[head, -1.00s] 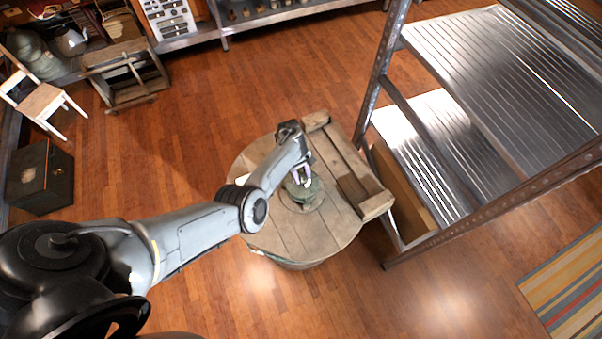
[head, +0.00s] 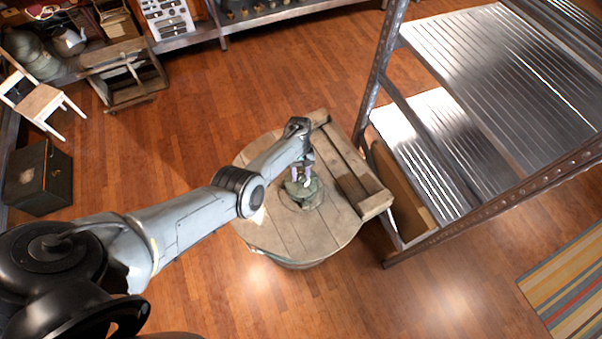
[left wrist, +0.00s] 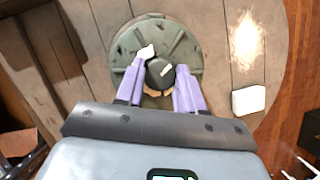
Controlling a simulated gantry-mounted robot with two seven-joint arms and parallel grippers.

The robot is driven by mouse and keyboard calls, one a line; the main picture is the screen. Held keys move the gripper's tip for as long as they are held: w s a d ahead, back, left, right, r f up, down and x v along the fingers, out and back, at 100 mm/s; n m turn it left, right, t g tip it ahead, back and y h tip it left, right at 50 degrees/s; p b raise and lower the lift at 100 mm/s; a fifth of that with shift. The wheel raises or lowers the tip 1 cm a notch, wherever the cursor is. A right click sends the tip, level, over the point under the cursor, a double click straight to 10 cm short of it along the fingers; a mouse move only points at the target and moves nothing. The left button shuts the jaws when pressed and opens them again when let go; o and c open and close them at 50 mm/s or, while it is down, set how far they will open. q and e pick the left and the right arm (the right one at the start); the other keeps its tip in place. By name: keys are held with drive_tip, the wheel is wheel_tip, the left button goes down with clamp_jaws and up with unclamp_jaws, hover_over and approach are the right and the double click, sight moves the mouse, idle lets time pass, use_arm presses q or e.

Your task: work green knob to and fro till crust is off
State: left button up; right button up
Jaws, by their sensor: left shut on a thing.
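A round, weathered green fitting (head: 301,199) lies on a round wooden top; it also shows in the left wrist view (left wrist: 187,53). Its dark green knob (left wrist: 158,79) stands at the middle, with a small white mark on it. My left gripper (head: 303,181) reaches down from above, its lavender fingers on either side of the knob, shut on it, as the left wrist view (left wrist: 160,76) shows. A pale patch (left wrist: 145,52) lies by the left fingertip; I cannot tell whether it is crust. My right gripper is out of view.
A metal shelf rack (head: 440,150) stands close on the right. Open floor lies to the left and front.

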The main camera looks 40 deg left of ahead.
use_arm(q)
drive_tip(key=o, duration=1)
drive_tip(key=shift+o, duration=0.2)
drive_tip(key=shift+r, duration=0.1)
drive_tip(key=p+v, duration=0.2)
drive_tip(key=v, duration=0.8)
drive_tip(key=shift+r, duration=0.3)
drive_tip(key=shift+w+a, duration=0.1)
drive_tip(key=shift+a, duration=0.05)
